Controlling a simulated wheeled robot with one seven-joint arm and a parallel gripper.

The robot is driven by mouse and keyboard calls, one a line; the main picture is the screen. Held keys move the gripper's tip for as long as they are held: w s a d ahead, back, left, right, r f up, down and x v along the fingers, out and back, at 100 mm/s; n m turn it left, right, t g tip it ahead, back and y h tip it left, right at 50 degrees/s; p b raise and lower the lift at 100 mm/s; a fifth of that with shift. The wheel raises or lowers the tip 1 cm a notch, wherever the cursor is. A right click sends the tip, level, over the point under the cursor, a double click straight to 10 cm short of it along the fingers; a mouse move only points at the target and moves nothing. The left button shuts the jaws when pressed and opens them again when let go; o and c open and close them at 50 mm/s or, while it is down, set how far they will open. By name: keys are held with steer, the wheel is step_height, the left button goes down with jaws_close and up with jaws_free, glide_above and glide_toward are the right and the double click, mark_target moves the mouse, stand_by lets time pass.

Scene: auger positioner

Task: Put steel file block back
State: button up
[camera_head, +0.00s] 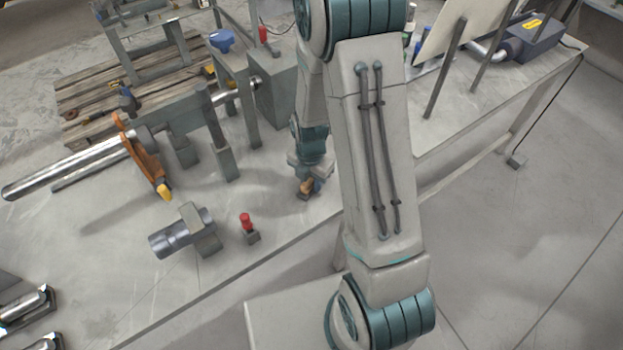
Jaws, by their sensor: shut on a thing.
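My gripper (308,186) is low over the near edge of the grey workbench (265,215), right of the red-topped piece. It is small in the picture and partly shaded by my arm. Its jaws are shut on a small dark grey and tan piece (306,189), apparently the steel file block. The fingers hide much of it. I cannot tell whether its underside touches the bench.
A small red-topped piece (246,222) and a grey cylinder in a clamp block (184,232) stand left of my gripper. An orange bracket (143,155) with long steel tubes (70,168) lies farther left. A grey housing (276,98) stands behind. Bare bench lies between.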

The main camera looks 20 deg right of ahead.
steer(key=o, duration=1)
steer(key=shift+f, duration=0.15)
steer(key=shift+o, duration=0.2)
step_height(320, 180, up, 12)
steer(key=r, duration=0.1)
steer(key=s+r+m+t, duration=0.1)
steer(key=s+r+m, duration=0.5)
steer(key=m, duration=0.7)
steer(key=s+r+m+t, duration=0.1)
steer(key=s+r+m, duration=0.5)
steer(key=m, duration=0.7)
steer(key=shift+s+r+t+p, duration=0.3)
steer(key=shift+s+t, duration=0.1)
steer(key=shift+s, duration=0.65)
